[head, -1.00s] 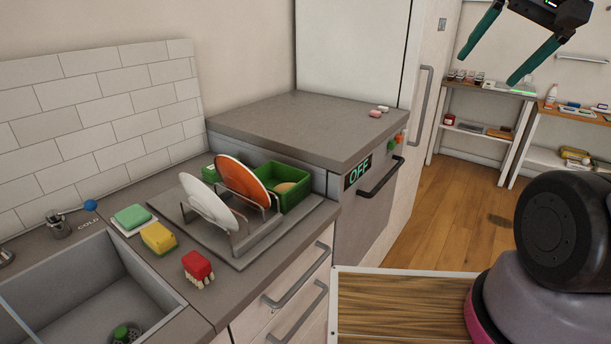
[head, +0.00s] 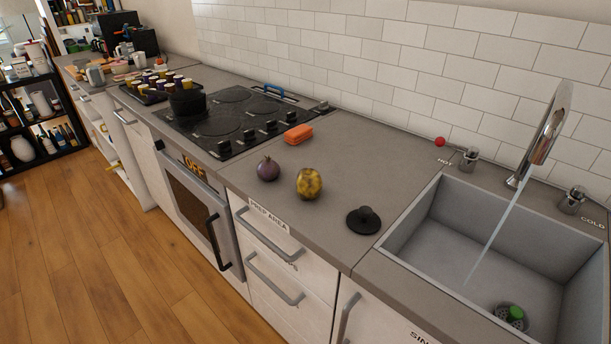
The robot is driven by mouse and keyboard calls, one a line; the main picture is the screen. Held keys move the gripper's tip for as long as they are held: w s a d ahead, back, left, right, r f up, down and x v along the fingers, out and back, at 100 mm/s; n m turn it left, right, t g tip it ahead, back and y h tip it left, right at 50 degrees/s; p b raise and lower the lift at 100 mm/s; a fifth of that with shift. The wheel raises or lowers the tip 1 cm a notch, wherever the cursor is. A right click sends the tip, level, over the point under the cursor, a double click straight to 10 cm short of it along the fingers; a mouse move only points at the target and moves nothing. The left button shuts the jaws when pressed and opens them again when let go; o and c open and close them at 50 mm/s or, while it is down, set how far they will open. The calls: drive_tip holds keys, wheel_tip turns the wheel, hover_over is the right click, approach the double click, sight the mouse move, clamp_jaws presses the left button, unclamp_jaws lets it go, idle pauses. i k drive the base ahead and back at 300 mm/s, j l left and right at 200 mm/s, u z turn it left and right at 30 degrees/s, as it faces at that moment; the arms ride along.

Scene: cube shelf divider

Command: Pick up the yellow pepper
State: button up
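A roundish yellow vegetable with dark mottling (head: 309,184), which looks like the yellow pepper, sits on the grey counter near its front edge in the head view. It stands above the drawers marked prep area, between the stove and the sink. It is fully visible, with nothing touching it. My gripper is out of view.
The stove (head: 235,115) holds a black pot (head: 187,103). Water runs into the sink (head: 455,240).

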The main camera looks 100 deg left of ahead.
sight(309, 185)
drive_tip(key=u, duration=2.85)
